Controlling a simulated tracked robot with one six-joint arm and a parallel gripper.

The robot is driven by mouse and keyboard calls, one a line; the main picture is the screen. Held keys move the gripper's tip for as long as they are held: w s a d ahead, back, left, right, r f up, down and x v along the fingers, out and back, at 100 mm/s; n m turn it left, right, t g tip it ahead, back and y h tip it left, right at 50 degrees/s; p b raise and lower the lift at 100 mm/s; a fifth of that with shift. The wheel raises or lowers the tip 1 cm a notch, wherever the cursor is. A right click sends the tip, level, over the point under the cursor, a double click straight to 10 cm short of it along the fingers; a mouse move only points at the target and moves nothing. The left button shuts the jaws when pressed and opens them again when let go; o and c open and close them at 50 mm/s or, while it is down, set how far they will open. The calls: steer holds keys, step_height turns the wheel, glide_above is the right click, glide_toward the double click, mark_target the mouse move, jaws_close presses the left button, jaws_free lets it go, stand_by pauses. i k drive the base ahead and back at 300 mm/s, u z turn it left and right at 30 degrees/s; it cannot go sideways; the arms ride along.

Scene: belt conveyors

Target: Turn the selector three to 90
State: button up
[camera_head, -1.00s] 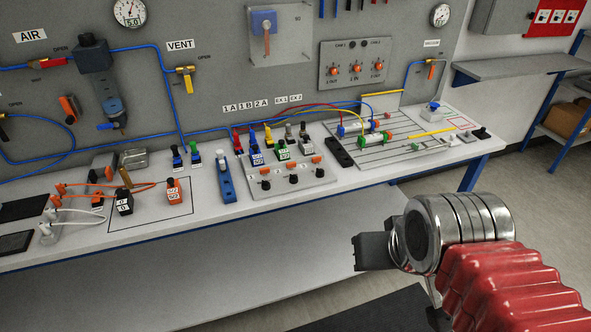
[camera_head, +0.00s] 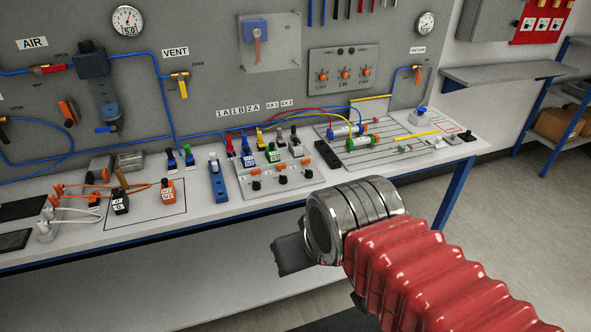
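A grey panel (camera_head: 350,88) on the back board carries a row of three orange selectors. The right one (camera_head: 366,71) is at the panel's right end; its exact angle is too small to read. Three black knobs also sit along the front of a light bench plate, the right one (camera_head: 308,173) nearest the bench's middle. I cannot tell from the labels which is selector three. My gripper (camera_head: 290,255) is the dark part at the left of my silver wrist, in front of the bench edge, apart from panel and knobs. Its fingers are not clear and nothing shows in it.
Coloured plugs and valves (camera_head: 272,152) stand behind the black knobs. Blue, red and yellow hoses cross the bench and board. A plate with cylinders (camera_head: 385,140) lies to the right. The floor right of the bench (camera_head: 520,230) is clear.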

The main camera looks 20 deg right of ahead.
mark_target(308, 174)
steer(key=z, duration=0.05)
steer(key=i, duration=1)
steer(key=u, duration=0.1)
